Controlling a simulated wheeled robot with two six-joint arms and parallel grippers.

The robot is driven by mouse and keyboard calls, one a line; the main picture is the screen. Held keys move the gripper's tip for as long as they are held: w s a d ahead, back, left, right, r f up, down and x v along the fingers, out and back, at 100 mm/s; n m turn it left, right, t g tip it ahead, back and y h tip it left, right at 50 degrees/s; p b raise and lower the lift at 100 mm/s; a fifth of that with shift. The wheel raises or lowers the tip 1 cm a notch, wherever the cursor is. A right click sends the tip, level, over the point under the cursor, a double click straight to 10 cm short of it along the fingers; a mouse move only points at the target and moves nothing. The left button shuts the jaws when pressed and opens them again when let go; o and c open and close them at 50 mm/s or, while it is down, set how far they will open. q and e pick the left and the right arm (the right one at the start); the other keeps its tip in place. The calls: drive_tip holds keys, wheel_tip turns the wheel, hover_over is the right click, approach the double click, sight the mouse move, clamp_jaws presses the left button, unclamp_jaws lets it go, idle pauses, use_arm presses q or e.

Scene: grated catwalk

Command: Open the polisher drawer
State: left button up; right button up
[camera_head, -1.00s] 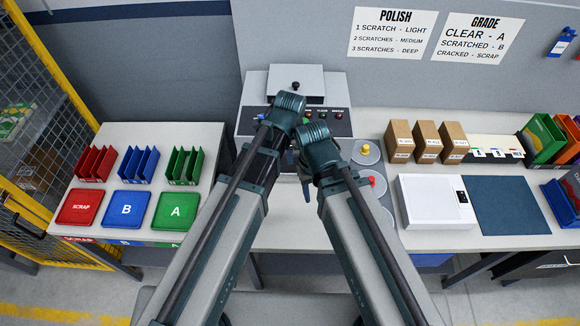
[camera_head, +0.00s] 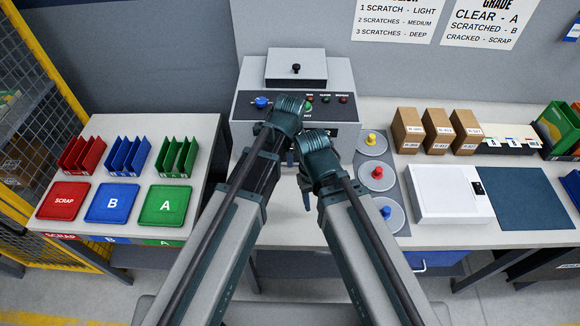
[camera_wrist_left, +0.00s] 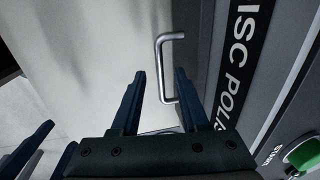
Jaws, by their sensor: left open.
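The grey polisher (camera_head: 330,105) stands against the back wall at the middle of the bench, with a black control panel on top. In the left wrist view its pale front face (camera_wrist_left: 110,40) carries a silver bar handle (camera_wrist_left: 160,65). My left gripper (camera_wrist_left: 158,78) is open; the handle appears between its fingertips, and no grip on it shows. In the head view my left gripper (camera_head: 289,158) is mostly hidden by my own arm, in front of the polisher. My right gripper (camera_head: 304,188) is just beside it; its fingers show apart at the left wrist view's lower left.
Right of the polisher are grey discs with yellow, red and blue knobs (camera_head: 378,172), brown boxes (camera_head: 437,130), a white scale (camera_head: 450,193) and a dark mat (camera_head: 530,195). At left, a table holds coloured racks (camera_head: 128,156) and trays (camera_head: 110,203) beside a yellow mesh fence (camera_head: 60,100).

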use_arm(q)
drive_tip(key=shift+w+f+b, duration=0.15)
drive_tip(key=shift+f+b, duration=0.35)
drive_tip(key=shift+f, duration=0.25)
drive_tip(key=shift+w+f+b, duration=0.1)
drive_tip(key=shift+f+b, duration=0.35)
drive_tip(key=shift+f, duration=0.25)
use_arm(e)
drive_tip(key=shift+f, duration=1.45)
drive_tip(key=shift+r, duration=0.1)
use_arm(q)
clamp_jaws()
